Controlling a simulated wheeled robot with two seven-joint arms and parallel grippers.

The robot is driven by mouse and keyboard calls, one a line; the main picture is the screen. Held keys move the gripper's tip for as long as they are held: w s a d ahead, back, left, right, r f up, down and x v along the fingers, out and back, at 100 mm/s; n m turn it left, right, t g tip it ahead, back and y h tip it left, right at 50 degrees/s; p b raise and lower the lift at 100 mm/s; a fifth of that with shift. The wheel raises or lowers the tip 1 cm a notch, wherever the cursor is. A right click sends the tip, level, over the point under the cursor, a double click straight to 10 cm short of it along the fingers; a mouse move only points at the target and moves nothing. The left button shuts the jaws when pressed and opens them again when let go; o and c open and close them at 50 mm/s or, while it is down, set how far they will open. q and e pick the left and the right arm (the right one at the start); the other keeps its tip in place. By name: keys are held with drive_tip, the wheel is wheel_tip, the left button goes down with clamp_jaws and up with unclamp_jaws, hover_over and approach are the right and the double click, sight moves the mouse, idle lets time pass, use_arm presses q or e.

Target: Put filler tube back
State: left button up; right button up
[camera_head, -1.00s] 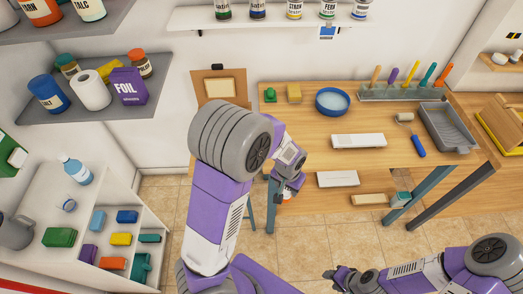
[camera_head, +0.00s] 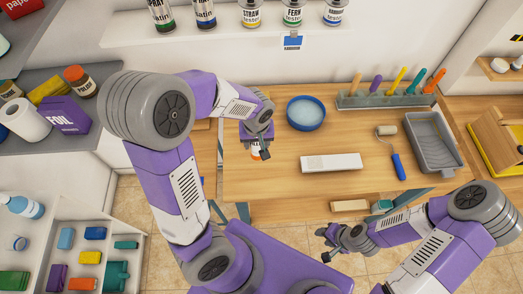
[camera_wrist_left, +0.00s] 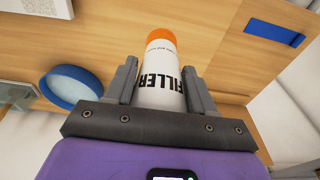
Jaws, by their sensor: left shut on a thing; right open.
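The filler tube (camera_wrist_left: 162,75) is white with dark lettering and an orange end. In the left wrist view it sits between the two fingers of my left gripper (camera_wrist_left: 162,85), which is shut on it. In the head view my left gripper (camera_head: 260,145) is over the left part of the wooden table, and a small part of the tube (camera_head: 256,154) shows below it. Whether the tube touches the tabletop I cannot tell. My right gripper (camera_head: 328,243) is open and empty, low in front of the table.
On the table (camera_head: 270,188) are a blue bowl (camera_head: 306,113), a white box (camera_head: 331,162), a paint roller (camera_head: 391,150), a grey tray (camera_head: 433,143) and a rack of tools (camera_head: 385,99). A wall shelf (camera_head: 215,22) with several cans is above. A left shelf holds foil (camera_head: 66,115).

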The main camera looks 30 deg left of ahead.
sight(256, 149)
use_arm(q)
drive_tip(key=f, duration=0.1)
drive_tip(key=s+f, duration=0.1)
drive_tip(key=f, duration=0.1)
drive_tip(key=shift+w+f+b, duration=0.15)
drive_tip(key=shift+f+b, duration=0.15)
drive_tip(key=shift+f, duration=0.8)
drive_tip(key=shift+w+f+b, duration=0.1)
drive_tip(key=shift+f+b, duration=0.2)
drive_tip(key=shift+f, duration=0.75)
use_arm(e)
drive_tip(key=shift+s+f, duration=0.25)
drive_tip(key=shift+f, duration=0.5)
use_arm(q)
drive_tip(key=shift+f, duration=0.15)
drive_tip(key=o, duration=1)
use_arm(e)
drive_tip(key=shift+f, duration=0.15)
